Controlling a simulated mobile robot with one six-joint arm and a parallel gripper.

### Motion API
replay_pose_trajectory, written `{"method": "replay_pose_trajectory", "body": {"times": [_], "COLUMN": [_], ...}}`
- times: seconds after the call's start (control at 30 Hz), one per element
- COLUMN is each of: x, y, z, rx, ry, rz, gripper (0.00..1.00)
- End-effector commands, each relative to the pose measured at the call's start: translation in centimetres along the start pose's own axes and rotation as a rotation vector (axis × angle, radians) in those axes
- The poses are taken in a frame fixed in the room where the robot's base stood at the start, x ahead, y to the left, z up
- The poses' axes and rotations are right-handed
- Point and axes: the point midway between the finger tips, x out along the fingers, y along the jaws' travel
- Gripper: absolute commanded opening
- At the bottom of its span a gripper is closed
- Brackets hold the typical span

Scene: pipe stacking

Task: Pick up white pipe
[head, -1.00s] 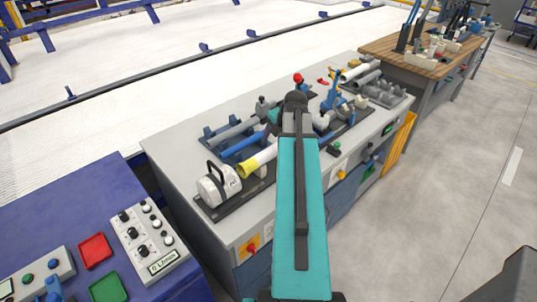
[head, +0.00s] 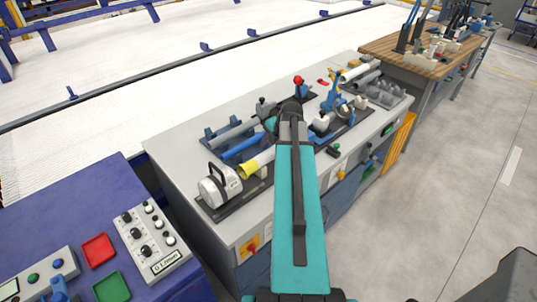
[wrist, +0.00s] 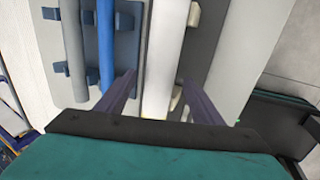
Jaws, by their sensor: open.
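The white pipe (head: 264,158) lies on the grey workbench (head: 222,230), with a yellow flared end toward the left; my arm covers its far part. In the wrist view the white pipe (wrist: 161,55) runs lengthwise between the two dark fingers of my gripper (wrist: 156,82). The fingers are apart, one on each side of the pipe, with visible gaps. I cannot tell how high they are above it. In the head view my arm hides the fingers.
A blue pipe (head: 243,147) and a grey pipe (head: 233,132) lie in blue holders beside the white pipe. A white machine (head: 220,186) stands near its yellow end. Blue clamps and other fittings (head: 335,105) stand farther right. A blue control desk (head: 75,200) is at left.

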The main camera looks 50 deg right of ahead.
Motion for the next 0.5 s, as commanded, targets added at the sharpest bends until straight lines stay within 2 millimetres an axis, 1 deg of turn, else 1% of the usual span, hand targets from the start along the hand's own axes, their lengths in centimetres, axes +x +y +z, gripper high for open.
{"method": "replay_pose_trajectory", "body": {"times": [0.2, 0.5], "x": [1.2, 1.4], "y": [0.0, 0.0], "z": [0.0, 0.0], "rx": [0.0, 0.0], "ry": [0.0, 0.0], "rz": [0.0, 0.0], "gripper": [0.61, 0.61]}}
